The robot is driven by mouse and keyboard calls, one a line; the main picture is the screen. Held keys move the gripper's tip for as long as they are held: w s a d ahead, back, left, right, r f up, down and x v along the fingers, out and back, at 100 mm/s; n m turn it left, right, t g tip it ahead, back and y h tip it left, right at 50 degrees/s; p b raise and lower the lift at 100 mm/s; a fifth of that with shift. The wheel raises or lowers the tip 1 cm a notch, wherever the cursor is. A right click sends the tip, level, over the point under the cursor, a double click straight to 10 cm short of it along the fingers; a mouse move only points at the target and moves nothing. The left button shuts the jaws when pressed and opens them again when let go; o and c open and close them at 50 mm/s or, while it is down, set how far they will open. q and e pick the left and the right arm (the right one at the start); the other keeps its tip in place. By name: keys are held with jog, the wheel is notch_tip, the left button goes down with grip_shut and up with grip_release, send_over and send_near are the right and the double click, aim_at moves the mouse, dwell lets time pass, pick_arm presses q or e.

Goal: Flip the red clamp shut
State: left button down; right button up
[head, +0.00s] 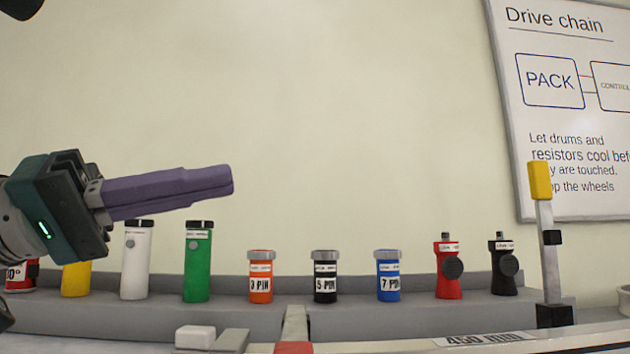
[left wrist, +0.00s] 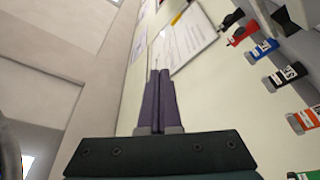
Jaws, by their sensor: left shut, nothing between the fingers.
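My left gripper (head: 228,181) is shut and empty. Its purple fingers point right, raised in front of the wall above the white and green cylinders. In the left wrist view its fingers (left wrist: 159,78) lie together with nothing between them. A red piece (head: 293,348) shows at the bottom edge of the head view, below a grey upright post. It is cut off by the frame, so I cannot tell whether it is the red clamp or how it stands. The gripper is well above and left of it. My right gripper is not in view.
On a grey shelf (head: 380,312) stand a white cylinder (head: 135,265), a green cylinder (head: 197,265), orange, black and blue pin connectors, and red and black plugs. A yellow-topped post (head: 547,240) rises at right. A whiteboard (head: 570,120) hangs behind. Space around the gripper is clear.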

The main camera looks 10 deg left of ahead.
pick_arm(q)
jog(key=a, duration=0.1)
jog(key=a+f, duration=0.1)
jog(key=s+a, duration=0.1)
jog(key=a, duration=0.1)
jog(key=shift+f+b, duration=0.2)
jog(key=shift+b, duration=0.1)
jog(key=shift+d, duration=0.1)
